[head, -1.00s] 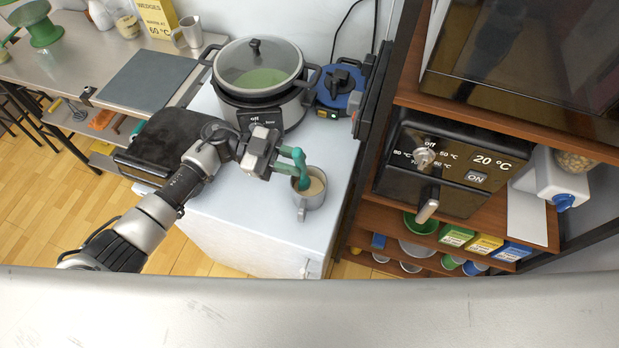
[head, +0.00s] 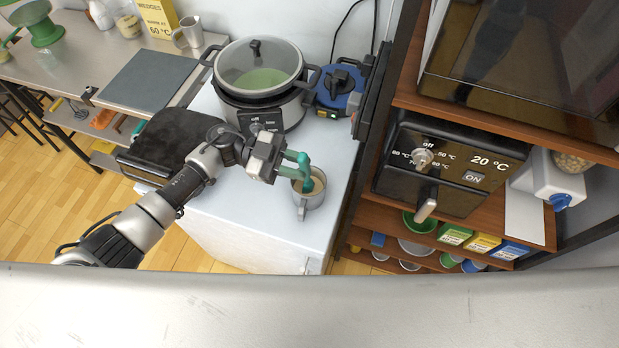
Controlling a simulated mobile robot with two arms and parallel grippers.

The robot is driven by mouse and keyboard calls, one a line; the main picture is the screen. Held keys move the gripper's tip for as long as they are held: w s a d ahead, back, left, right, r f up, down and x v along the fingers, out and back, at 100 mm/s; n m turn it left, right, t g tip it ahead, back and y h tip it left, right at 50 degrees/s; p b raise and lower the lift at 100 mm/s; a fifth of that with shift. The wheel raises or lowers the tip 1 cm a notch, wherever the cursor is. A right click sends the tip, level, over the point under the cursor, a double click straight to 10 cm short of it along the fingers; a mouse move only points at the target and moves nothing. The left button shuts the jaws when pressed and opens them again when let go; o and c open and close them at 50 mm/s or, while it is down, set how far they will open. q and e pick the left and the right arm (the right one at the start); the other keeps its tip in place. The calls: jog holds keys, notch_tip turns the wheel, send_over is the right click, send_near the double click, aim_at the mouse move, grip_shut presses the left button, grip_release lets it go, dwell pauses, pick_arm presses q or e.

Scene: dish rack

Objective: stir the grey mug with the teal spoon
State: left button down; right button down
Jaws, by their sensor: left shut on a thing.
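The grey mug (head: 311,201) stands upright on the white worktop, with its handle toward the bottom of the view and pale brown contents inside. My left gripper (head: 292,164) is just above and left of the mug and is shut on the teal spoon (head: 305,175). The spoon points down into the mug's opening. Its lower end is hidden inside the mug, and it blends with the teal parts at the fingers. I cannot tell whether it touches the mug's wall. My right gripper is not in view.
A lidded cooker (head: 262,112) stands behind the mug, with a blue round device (head: 338,88) beside it. A black flat-topped appliance (head: 165,140) is left, under my arm. A shelf with an oven (head: 445,165) rises at right. Another grey mug (head: 190,35) is on the back-left counter.

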pick_arm(q)
notch_tip(320, 180, up, 10)
jog(key=p, duration=0.6)
jog(key=shift+r+p, duration=0.25)
jog(key=shift+p, duration=0.1)
